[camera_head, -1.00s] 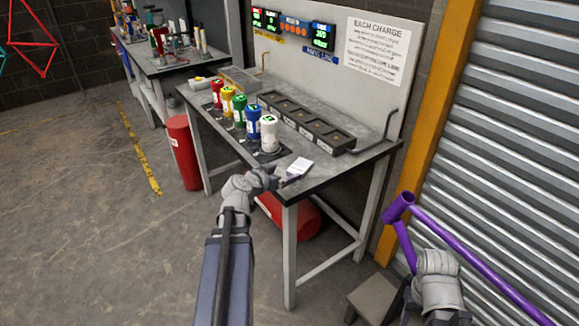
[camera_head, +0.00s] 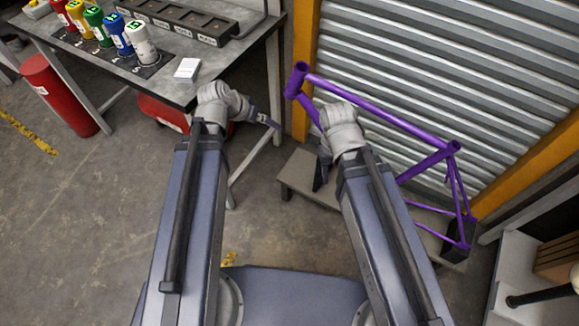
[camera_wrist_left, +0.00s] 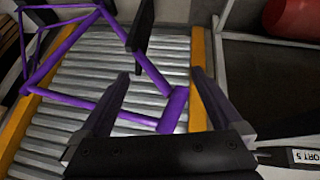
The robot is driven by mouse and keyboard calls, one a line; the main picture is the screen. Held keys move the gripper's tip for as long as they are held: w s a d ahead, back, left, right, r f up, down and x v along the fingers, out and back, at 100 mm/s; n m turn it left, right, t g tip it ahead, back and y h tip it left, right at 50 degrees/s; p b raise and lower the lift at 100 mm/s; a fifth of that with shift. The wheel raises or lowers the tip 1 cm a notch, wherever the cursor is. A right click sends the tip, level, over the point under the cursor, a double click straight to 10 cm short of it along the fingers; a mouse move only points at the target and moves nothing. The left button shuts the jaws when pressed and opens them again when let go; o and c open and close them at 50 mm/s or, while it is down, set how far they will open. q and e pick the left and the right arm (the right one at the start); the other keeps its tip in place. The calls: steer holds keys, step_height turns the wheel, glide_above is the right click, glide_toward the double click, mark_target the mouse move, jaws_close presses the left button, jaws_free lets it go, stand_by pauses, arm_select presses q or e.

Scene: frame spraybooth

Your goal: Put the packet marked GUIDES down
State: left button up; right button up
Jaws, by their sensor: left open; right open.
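A small white packet (camera_head: 187,70) lies flat near the front right corner of the grey bench (camera_head: 170,92); its marking is too small to read. My left gripper (camera_head: 266,121) is off the bench's right end, apart from the packet. In the left wrist view its two fingers (camera_wrist_left: 158,90) are spread with nothing between them, and the purple frame is beyond. My right gripper (camera_head: 322,168) points down beside the purple bicycle frame (camera_head: 385,115), open; its fingertips are partly hidden by the wrist.
Coloured canisters (camera_head: 95,25) stand in a row on the bench, with a dark slotted rack (camera_head: 185,20) behind. Red cylinders (camera_head: 60,95) are below it. The purple frame stands before a ribbed shutter (camera_head: 420,60), above a low step (camera_head: 298,178).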

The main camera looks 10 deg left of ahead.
arm_select(q)
steer(key=s+d+f+g+y, duration=0.3)
steer(key=s+d+g+y, duration=0.2)
steer(key=s+d, duration=0.5)
steer(key=s, duration=0.3)
steer(key=shift+d+f+g, duration=0.15)
steer(key=shift+f+g, duration=0.05)
steer(key=shift+g, duration=0.1)
